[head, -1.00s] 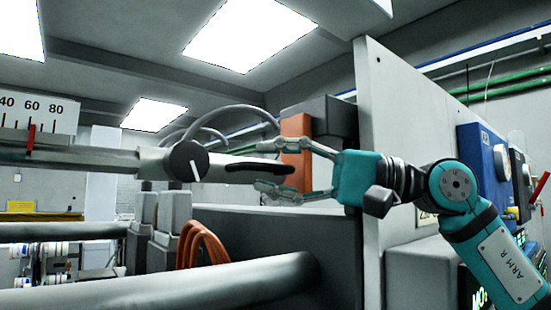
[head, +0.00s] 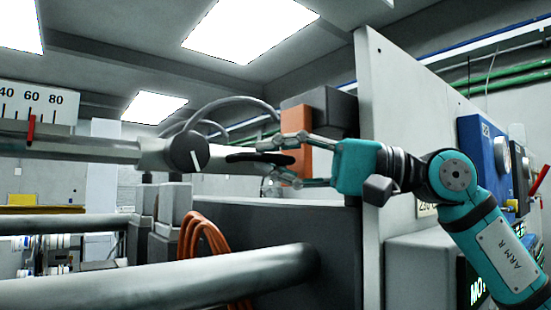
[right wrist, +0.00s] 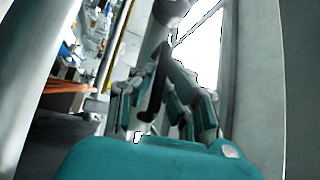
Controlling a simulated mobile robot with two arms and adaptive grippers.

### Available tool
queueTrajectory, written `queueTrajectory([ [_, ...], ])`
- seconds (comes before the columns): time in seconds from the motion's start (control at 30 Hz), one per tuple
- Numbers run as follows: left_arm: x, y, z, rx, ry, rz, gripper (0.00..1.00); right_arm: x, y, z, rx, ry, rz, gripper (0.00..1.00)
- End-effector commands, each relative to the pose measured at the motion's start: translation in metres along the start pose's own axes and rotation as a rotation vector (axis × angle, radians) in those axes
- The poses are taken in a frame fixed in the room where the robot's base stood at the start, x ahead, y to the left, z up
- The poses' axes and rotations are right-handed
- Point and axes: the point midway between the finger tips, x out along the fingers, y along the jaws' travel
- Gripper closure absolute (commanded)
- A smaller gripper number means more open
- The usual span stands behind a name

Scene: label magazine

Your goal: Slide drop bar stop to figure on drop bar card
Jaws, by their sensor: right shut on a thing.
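A long grey bar (head: 80,147) runs across the left of the head view, with a black round knob (head: 188,151) marked by a white line. Right of the knob is a black-gripped handle (head: 245,158); it also shows in the right wrist view (right wrist: 156,98). My right gripper (head: 266,159) is shut on this handle, with one finger above it and one below. A white scale (head: 45,98) shows 40, 60 and 80, and a red pointer (head: 31,128) stands at about 60. I see no drop bar card and cannot tell which part is the stop. My left gripper is out of view.
An orange block (head: 294,142) and a dark box stand behind my right gripper. A grey upright panel (head: 385,130) is close behind my right wrist. Below are a thick grey tube (head: 170,277) and coiled orange cables (head: 205,240).

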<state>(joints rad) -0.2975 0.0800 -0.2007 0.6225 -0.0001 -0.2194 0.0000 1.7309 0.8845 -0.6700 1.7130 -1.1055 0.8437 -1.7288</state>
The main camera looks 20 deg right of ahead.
Motion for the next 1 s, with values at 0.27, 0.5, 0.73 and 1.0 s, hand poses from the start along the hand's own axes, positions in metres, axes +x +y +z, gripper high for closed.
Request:
queueTrajectory([
  [0.27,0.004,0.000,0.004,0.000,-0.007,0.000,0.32,0.004,0.005,0.003,-0.002,-0.003,0.013,1.00],
  [0.5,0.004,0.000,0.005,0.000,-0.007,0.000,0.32,0.004,0.004,0.003,-0.001,-0.002,0.011,0.66],
  [0.73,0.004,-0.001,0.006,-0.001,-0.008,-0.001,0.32,0.003,0.003,0.002,-0.001,-0.001,0.006,0.66],
  [1.0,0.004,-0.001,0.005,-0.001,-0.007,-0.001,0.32,-0.025,0.003,0.001,0.001,0.003,0.005,0.66],
])
